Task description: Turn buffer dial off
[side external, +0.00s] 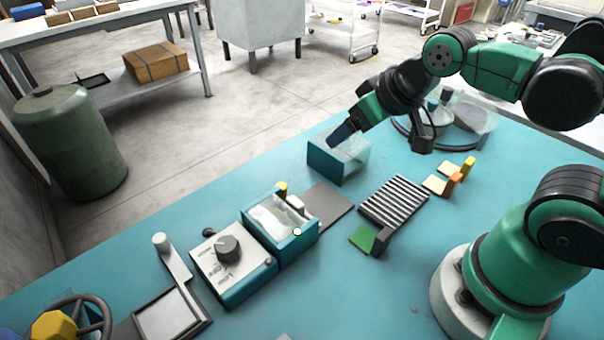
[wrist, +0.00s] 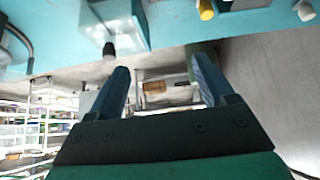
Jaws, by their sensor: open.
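The buffer dial (side external: 229,249) is a round dark grey knob on a teal box with a pale, marked top panel (side external: 215,268) in the side external view. Its printed marks are too small to read. Beside it is a teal open box (side external: 287,243) with white material inside, which may be the brush. My gripper (side external: 340,137) is well up and right of the dial, at or above a teal box with a clear side (side external: 324,160). In the wrist view my gripper (wrist: 158,68) has its two blue fingers spread with nothing between them. I cannot make out the dial there.
A ribbed grey rack (side external: 394,201), a green block (side external: 362,238) and yellow and orange pieces (side external: 452,180) lie right of the boxes. A lever-like part (side external: 173,258) stands left of the dial box. The blue table (side external: 335,285) is clear in front.

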